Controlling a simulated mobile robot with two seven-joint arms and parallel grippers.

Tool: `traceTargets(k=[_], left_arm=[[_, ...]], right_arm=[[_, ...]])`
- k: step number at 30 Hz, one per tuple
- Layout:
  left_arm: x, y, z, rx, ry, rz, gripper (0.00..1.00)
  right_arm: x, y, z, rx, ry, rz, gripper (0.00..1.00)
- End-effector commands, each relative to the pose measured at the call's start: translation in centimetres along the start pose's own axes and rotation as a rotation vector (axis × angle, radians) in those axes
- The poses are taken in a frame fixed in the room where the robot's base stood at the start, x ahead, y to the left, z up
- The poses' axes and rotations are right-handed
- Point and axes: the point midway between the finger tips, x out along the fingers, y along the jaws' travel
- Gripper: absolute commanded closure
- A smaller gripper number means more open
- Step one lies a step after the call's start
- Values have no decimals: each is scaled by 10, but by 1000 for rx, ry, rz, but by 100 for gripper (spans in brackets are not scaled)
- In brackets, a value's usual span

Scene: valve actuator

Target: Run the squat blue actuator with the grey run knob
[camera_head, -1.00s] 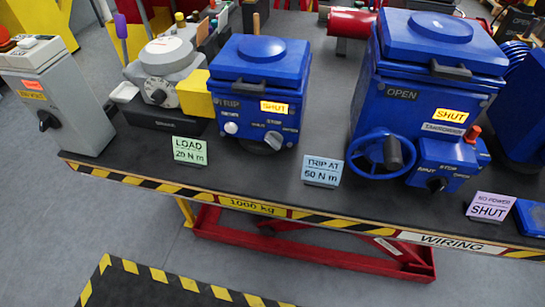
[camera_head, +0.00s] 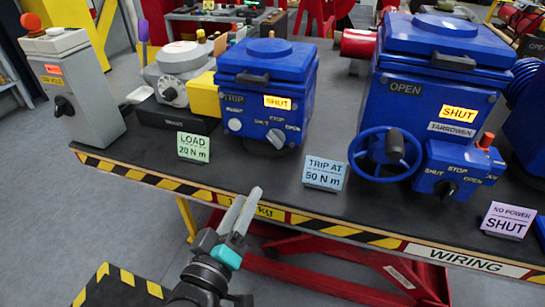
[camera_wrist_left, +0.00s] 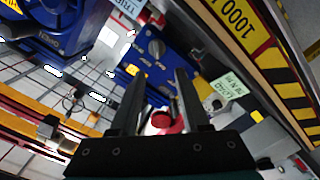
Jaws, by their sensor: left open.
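The squat blue actuator (camera_head: 250,88) stands on the bench in the head view, with a lit SHUT window (camera_head: 277,102). Its grey run knob (camera_head: 276,138) is low on the front face. The actuator also shows turned in the left wrist view (camera_wrist_left: 178,66), its grey knob (camera_wrist_left: 157,47) beyond the fingers. My left gripper (camera_head: 246,193) is open and empty, in front of the bench edge, below and apart from the knob. Its two fingers also show in the left wrist view (camera_wrist_left: 158,85). My right gripper is out of view.
A larger blue actuator (camera_head: 425,90) with a handwheel (camera_head: 366,165) stands to the right. A green LOAD card (camera_head: 194,147) and a blue TRIP AT card (camera_head: 324,174) stand near the front edge. A grey control box (camera_head: 92,100) is at the left.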

Motion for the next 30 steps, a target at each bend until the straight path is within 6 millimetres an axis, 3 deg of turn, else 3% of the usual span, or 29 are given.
traceTargets(k=[8,30], left_arm=[[13,7,-7,-11,18,17,54],[120,8,-7,-8,15,16,54]], right_arm=[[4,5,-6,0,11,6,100],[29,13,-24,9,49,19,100]])
